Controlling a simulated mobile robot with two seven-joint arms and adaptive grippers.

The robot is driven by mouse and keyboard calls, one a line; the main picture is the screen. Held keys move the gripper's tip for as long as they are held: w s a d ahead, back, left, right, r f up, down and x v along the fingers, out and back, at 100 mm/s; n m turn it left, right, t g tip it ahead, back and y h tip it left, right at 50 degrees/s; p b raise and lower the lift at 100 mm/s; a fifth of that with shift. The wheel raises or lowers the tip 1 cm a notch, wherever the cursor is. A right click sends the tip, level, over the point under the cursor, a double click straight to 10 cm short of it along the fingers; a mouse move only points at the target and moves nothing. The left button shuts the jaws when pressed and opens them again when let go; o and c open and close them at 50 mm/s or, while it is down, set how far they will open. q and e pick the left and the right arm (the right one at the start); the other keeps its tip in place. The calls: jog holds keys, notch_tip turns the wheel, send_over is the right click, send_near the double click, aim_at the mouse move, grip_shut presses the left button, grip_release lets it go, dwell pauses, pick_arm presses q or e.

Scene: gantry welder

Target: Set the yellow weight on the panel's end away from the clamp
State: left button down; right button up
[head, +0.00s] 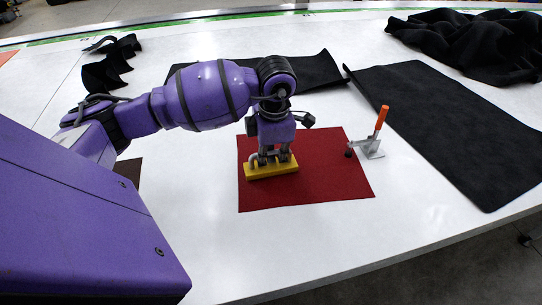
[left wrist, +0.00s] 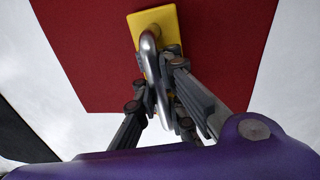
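The yellow weight (head: 270,168) is a bar with a silver handle on top. It is over the left end of the dark red panel (head: 325,180), low against it; I cannot tell whether it rests there. My left gripper (head: 272,155) points down at the weight, its fingers on both sides of the handle and seemingly shut on it. The left wrist view shows the handle (left wrist: 151,50) between the fingers (left wrist: 158,75) and part of the weight (left wrist: 165,22) over the panel (left wrist: 225,45). The clamp (head: 371,145), with an orange lever, stands at the panel's right edge. My right gripper is out of view.
A flat black mat (head: 450,125) lies right of the clamp, and crumpled black cloth (head: 470,40) lies behind it. More black cloth (head: 318,72) lies behind my left arm. The white table (head: 225,230) is clear in front of the panel.

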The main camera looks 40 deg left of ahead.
aim_at(272, 168)
pick_arm(q)
jog(key=shift+s+d+f, duration=0.1)
jog(key=shift+s+f, duration=0.15)
jog(key=shift+f, duration=0.3)
jog(key=c, duration=2.4)
grip_release()
jog(key=shift+f, duration=0.15)
jog(key=shift+c, duration=0.2)
jog(key=o, duration=0.6)
jog(key=shift+w, duration=0.1)
jog(key=shift+r, duration=0.45)
notch_tip(272, 168, up, 13)
jog(key=d, duration=0.1)
jog(key=shift+s+f, duration=0.15)
jog(key=shift+s, duration=0.15)
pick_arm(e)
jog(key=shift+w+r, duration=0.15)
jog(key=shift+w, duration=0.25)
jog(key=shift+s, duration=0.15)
